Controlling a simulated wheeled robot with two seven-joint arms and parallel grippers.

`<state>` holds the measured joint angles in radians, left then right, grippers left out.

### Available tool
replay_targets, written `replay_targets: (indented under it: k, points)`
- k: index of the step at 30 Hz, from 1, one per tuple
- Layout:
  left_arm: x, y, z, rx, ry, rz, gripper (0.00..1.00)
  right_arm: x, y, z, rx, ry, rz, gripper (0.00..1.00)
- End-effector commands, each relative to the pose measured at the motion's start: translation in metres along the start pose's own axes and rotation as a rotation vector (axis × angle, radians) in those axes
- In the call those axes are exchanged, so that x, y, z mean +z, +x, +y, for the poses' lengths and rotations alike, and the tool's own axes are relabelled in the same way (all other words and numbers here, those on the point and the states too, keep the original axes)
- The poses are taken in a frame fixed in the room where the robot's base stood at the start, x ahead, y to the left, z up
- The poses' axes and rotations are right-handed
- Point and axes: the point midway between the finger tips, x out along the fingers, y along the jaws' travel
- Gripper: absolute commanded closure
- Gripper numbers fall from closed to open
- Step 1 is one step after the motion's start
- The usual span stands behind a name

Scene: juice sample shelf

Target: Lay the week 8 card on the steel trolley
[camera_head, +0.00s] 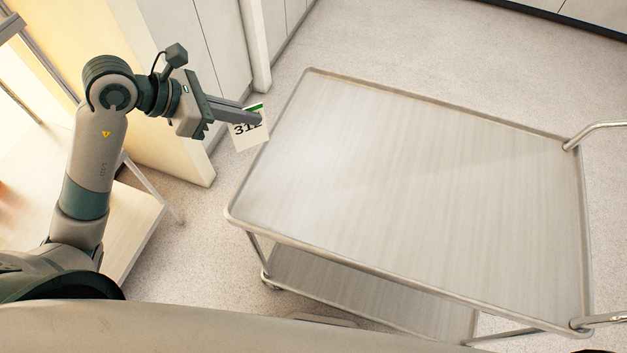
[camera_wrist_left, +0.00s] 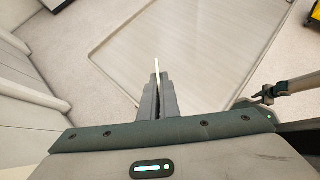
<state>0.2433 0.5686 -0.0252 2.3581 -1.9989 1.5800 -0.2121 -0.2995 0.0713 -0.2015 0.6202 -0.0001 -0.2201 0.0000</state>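A white card (camera_head: 250,136) with a green strip and the black number "312" hangs from my left gripper (camera_head: 254,117). The gripper's fingers cover part of the card, and I cannot read a week on it. In the left wrist view the card (camera_wrist_left: 156,69) shows edge-on between the closed fingers of the left gripper (camera_wrist_left: 158,90). The steel trolley (camera_head: 420,190) has an empty, bare top. My left gripper holds the card at the trolley's left edge in the head view, seemingly above it.
The trolley has a raised rim, a lower shelf (camera_head: 370,295) and a handle (camera_head: 598,130) on the right. A wooden table (camera_head: 130,225) stands at the left. Pale cabinets (camera_head: 215,45) stand behind my left arm. Speckled floor is open behind the trolley.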

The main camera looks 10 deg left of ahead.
Motion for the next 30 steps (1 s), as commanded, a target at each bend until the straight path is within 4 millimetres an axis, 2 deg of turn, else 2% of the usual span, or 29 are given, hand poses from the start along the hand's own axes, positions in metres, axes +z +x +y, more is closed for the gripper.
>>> replay_targets:
  k: [8,13,17,23,30]
  points:
    - [0.002,0.001,0.000,-0.001,-0.014,0.005,1.00,0.003,-0.004,0.005,0.005,-0.002,-0.003,0.69]
    - [0.010,0.008,-0.001,-0.011,-0.093,0.030,1.00,0.002,-0.015,0.010,0.009,-0.004,-0.004,0.69]
    - [0.018,0.020,-0.004,-0.025,-0.220,0.062,1.00,0.001,-0.030,0.012,0.011,-0.003,-0.004,0.69]
    - [0.024,0.046,-0.009,-0.065,-0.551,0.111,1.00,-0.002,-0.060,0.012,0.012,-0.003,-0.004,0.69]
    - [0.015,0.087,-0.021,-0.159,-1.103,0.068,1.00,-0.006,-0.101,0.012,0.011,-0.002,-0.004,0.69]
